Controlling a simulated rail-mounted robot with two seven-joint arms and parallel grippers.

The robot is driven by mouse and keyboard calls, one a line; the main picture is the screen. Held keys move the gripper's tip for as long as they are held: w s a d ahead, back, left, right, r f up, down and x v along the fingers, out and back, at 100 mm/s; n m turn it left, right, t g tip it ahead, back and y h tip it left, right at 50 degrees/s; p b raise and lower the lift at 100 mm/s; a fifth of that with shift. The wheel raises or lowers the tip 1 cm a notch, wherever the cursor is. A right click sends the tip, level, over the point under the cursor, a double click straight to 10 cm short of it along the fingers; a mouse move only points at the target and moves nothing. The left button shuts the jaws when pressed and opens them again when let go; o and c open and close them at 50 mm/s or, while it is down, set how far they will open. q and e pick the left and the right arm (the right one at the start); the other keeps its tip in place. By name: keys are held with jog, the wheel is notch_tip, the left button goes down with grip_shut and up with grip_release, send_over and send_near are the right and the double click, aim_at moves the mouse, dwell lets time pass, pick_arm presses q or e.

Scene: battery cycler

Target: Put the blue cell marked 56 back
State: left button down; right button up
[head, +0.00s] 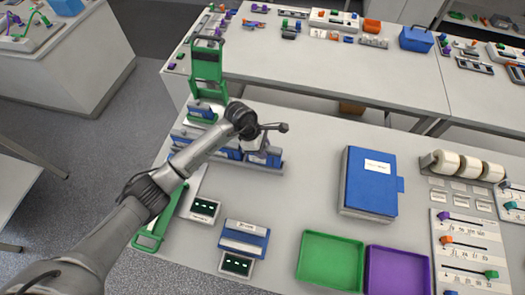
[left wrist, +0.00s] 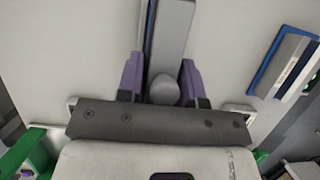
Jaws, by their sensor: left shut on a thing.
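My left gripper (head: 264,150) is over the right end of a row of blue cells (head: 228,150) in a low grey-blue rack (head: 272,168). In the left wrist view the purple fingers of my left gripper (left wrist: 160,78) are shut on a grey slab-like cell (left wrist: 172,38) with a dark blue edge. The arm hides part of the row, and I cannot tell whether the held cell touches the rack. No number is readable, so I cannot tell which cell is 56. Another blue cell (head: 245,240) lies on a unit with a lit display (head: 236,265). My right gripper is not in view.
A green clamp-like fixture (head: 206,65) stands behind the rack. A second display unit (head: 204,208) is in front. A blue binder-like box (head: 369,182), a green tray (head: 331,262) and a purple tray (head: 398,271) are to the right. The table between rack and box is clear.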

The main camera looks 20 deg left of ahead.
pick_arm(q)
notch_tip(320, 180, down, 2)
jog(key=shift+f, duration=0.2)
jog(key=shift+f, duration=0.15)
jog(key=c, duration=0.8)
grip_release()
jog(key=shift+a+r, duration=0.1)
jog(key=shift+r, duration=0.25)
jog(key=v, duration=1.1)
jog(key=shift+r, duration=0.3)
